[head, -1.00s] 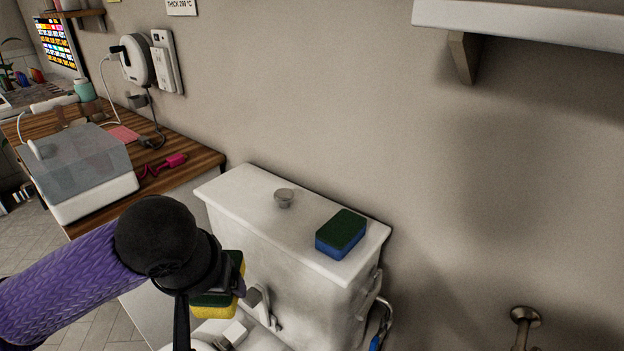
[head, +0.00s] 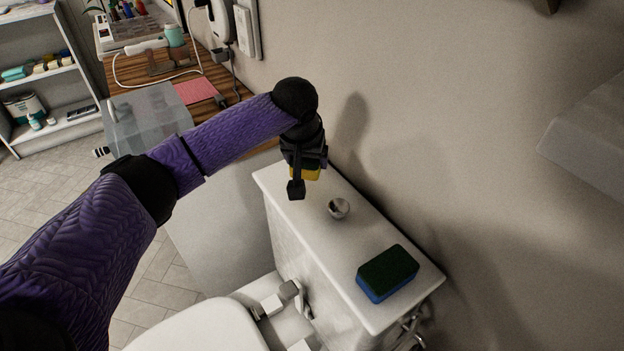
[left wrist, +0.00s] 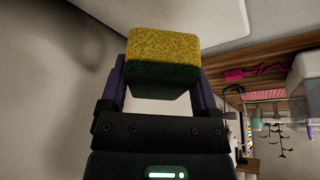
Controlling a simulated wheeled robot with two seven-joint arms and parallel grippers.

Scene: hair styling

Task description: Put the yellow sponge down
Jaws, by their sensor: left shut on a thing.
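My left gripper (head: 303,178) is shut on the yellow sponge (head: 312,172), which has a dark green side. In the head view it is over the left, far end of the white toilet tank lid (head: 300,196), and the gripper mostly hides the sponge. In the left wrist view the sponge (left wrist: 163,55) sits between the two fingers, yellow face outward. Whether it touches the lid cannot be told. A second sponge, blue with a green top (head: 387,273), lies on the near right end of the lid. My right gripper is not in view.
A round metal button (head: 339,208) stands on the lid between the held sponge and the blue one. The wall (head: 440,130) runs close behind the tank. A wooden counter with a clear-lidded box (head: 150,125) is at left. The toilet seat (head: 200,328) is below.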

